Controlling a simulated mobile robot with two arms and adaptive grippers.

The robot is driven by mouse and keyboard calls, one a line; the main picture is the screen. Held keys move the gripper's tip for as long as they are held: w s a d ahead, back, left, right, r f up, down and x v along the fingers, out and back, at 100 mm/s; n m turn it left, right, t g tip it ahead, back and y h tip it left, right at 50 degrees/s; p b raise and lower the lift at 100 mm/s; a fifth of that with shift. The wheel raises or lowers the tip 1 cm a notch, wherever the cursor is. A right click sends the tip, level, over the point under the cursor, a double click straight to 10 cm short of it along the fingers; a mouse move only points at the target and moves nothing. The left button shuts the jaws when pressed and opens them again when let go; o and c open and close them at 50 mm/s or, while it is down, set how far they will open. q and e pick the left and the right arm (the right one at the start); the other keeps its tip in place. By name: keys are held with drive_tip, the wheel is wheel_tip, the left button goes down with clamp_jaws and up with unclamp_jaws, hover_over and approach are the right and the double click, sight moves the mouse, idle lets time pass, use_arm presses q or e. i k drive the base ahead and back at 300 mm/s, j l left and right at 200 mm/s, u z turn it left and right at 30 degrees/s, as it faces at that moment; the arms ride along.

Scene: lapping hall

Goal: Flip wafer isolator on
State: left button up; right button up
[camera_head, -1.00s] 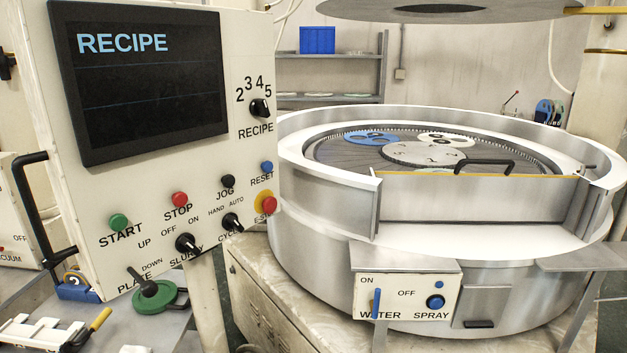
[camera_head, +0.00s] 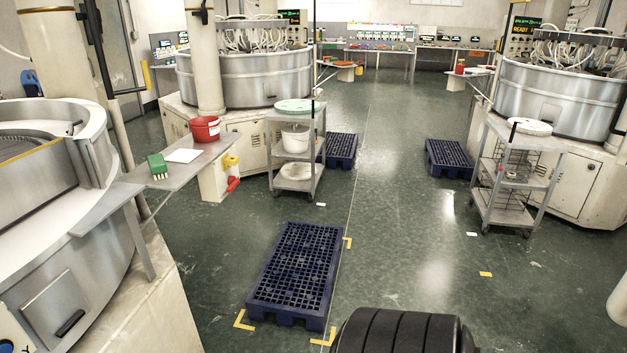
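I cannot make out a wafer isolator switch in the head view. Neither of my grippers is in view. The nearest machine is a round steel lapping machine (camera_head: 75,255) at the left edge, cut off by the frame. It has a small dark-handled hatch (camera_head: 55,308) low on its side. A corner of its switch plate (camera_head: 8,342) with a bit of blue shows at the bottom left, mostly cut off.
A blue plastic pallet (camera_head: 296,268) lies on the floor in front. A side shelf (camera_head: 128,188) sticks out from the left machine. Carts (camera_head: 297,178) (camera_head: 515,180) stand left and right before further machines (camera_head: 245,78) (camera_head: 555,97).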

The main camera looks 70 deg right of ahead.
sight(233, 182)
drive_tip(key=k+z, duration=0.1)
drive_tip(key=z, duration=1.55)
drive_tip(key=i+z, duration=0.15)
drive_tip(key=i, duration=0.3)
drive_tip(key=i+z, duration=0.2)
drive_tip(key=i, duration=0.25)
drive_tip(key=i+j+z, duration=0.15)
drive_tip(key=i, duration=0.3)
drive_tip(key=i+j+z, duration=0.15)
drive_tip(key=i, duration=0.3)
drive_tip(key=i+j+z, duration=0.2)
drive_tip(key=i, duration=0.2)
